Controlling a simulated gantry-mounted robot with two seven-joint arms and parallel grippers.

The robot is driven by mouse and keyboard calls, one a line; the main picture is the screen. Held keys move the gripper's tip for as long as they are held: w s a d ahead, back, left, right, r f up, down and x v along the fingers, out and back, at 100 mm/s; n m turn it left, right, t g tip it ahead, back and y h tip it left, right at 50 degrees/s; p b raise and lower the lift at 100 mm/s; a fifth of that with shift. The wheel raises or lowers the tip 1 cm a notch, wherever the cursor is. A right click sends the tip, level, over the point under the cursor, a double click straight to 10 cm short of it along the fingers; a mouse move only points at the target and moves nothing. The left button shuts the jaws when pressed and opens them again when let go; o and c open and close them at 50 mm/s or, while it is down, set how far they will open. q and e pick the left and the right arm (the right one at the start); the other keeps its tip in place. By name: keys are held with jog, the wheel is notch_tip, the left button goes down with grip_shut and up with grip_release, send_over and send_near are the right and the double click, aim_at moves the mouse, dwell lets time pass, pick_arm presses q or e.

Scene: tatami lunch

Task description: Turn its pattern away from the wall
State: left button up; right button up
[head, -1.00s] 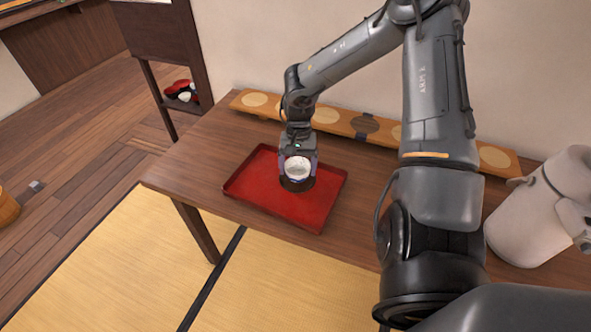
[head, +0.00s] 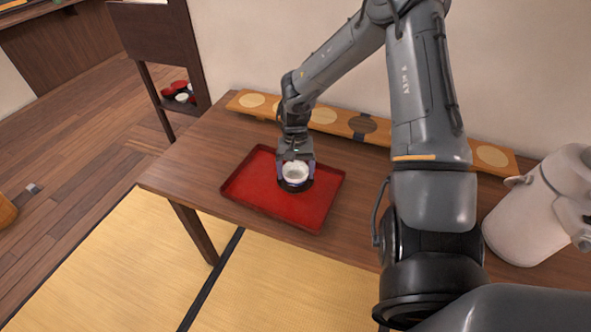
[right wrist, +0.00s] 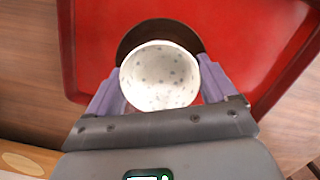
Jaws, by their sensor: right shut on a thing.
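A small white cup with grey specks (head: 295,171) is between the fingers of my right gripper (head: 296,172), which is shut on it. In the right wrist view the cup (right wrist: 160,76) shows its pale speckled round face between the two purple fingers. The cup is over a dark round coaster (right wrist: 128,40) on the red tray (head: 258,187). I cannot tell whether it touches the coaster. Which side of the cup bears its main pattern is not clear. My left gripper is not in view.
The tray lies on a brown wooden table (head: 190,165). A long board with pale discs (head: 240,105) lies along the wall. A large white vessel (head: 530,215) stands at the right. A shelf with red and white bowls (head: 180,92) is at the left.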

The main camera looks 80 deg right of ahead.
jog(key=shift+f, duration=0.2)
dwell(0.3)
jog(key=o, duration=1)
jog(key=shift+c, duration=0.2)
jog(key=shift+r+p, duration=1.65)
jog(key=shift+p, duration=0.2)
jog(key=shift+r+p, duration=0.85)
jog(key=shift+p, duration=0.05)
